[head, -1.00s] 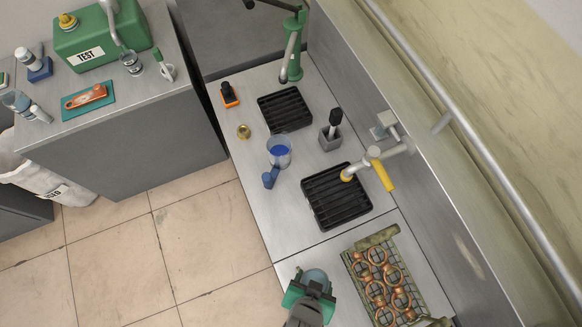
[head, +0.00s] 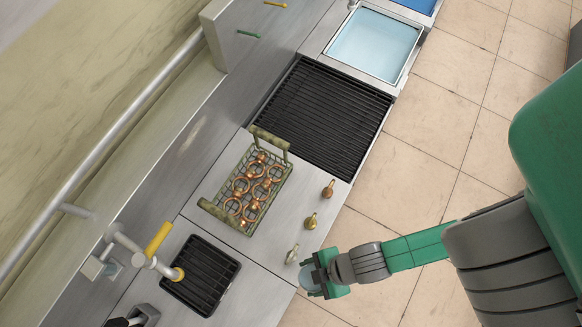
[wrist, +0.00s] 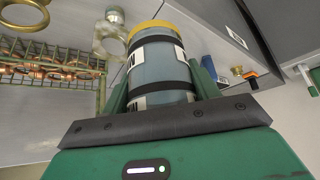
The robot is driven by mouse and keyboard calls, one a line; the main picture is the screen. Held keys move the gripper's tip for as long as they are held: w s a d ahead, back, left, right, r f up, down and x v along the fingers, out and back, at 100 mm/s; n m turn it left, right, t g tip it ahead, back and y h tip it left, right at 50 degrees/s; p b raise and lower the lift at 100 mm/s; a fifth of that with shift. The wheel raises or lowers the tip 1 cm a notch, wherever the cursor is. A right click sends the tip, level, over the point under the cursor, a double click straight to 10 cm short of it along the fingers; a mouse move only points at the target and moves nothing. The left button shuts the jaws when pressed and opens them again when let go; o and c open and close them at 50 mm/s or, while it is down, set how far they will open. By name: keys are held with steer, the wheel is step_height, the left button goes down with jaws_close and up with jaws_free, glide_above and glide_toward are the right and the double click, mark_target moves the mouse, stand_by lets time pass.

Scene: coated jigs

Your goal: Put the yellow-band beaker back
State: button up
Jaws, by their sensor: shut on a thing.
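My gripper (head: 316,276) is just off the bench's front edge, beside the row of small jigs. It is shut on the yellow-band beaker (wrist: 158,68), which fills the middle of the wrist view between the green fingers. The beaker is greyish blue, with a yellow band at its far end, black bands and white labels. In the head view only a pale blue part of the beaker (head: 306,277) shows at the gripper's tip; its yellow band is not clear there.
A wire basket (head: 207,208) holds several copper rings. Copper (head: 328,190), brass (head: 310,221) and pale (head: 292,254) jigs stand along the bench edge. A large black grate (head: 325,112), a blue-filled tank (head: 373,48) and a small grate (head: 201,276) under a yellow-handled tap (head: 158,240) flank the basket.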

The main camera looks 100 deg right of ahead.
mark_target(310, 277)
step_height(310, 277, down, 7)
steer(key=b, duration=0.5)
steer(key=shift+f, duration=0.15)
steer(key=w+a, duration=0.1)
steer(key=w, duration=0.4)
steer(key=w+a, duration=0.1)
steer(key=w, duration=0.4)
steer(key=w+a+f, duration=0.1)
steer(key=w, duration=0.4)
steer(key=shift+w+a+f, duration=0.1)
steer(key=shift+a, duration=0.1)
steer(key=shift+w+f+b, duration=0.15)
steer(key=shift+f+b, duration=0.05)
steer(key=shift+f, duration=0.7)
steer(key=shift+w+f+b, duration=0.1)
steer(key=shift+f+b, duration=0.05)
steer(key=shift+f, duration=0.75)
